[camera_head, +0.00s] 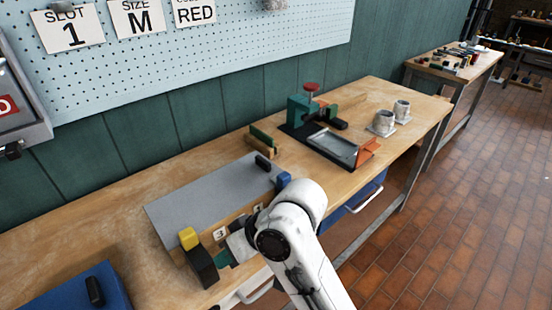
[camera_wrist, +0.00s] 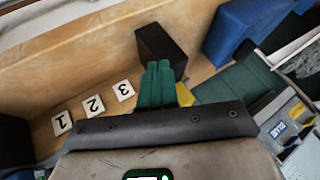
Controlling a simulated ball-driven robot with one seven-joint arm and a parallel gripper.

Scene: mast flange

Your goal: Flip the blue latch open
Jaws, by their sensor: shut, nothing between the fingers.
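The blue latch (camera_head: 283,180) is a small blue block at the right front corner of a flat grey panel (camera_head: 208,194) in the head view. My gripper (camera_head: 223,258) is low at the front of the panel, at its left end, well left of the blue latch. Its green fingers (camera_wrist: 158,84) are shut together with nothing between them. In the wrist view they point towards a black block (camera_wrist: 163,44). In the head view this black block (camera_head: 202,266) has a yellow piece (camera_head: 188,238) behind it. My arm hides part of the panel's front edge.
White number tags show in the wrist view, including tag 3 (camera_wrist: 123,90). A blue panel with a black handle (camera_head: 95,291) lies at the lower left. Bare bench lies left of the grey panel.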

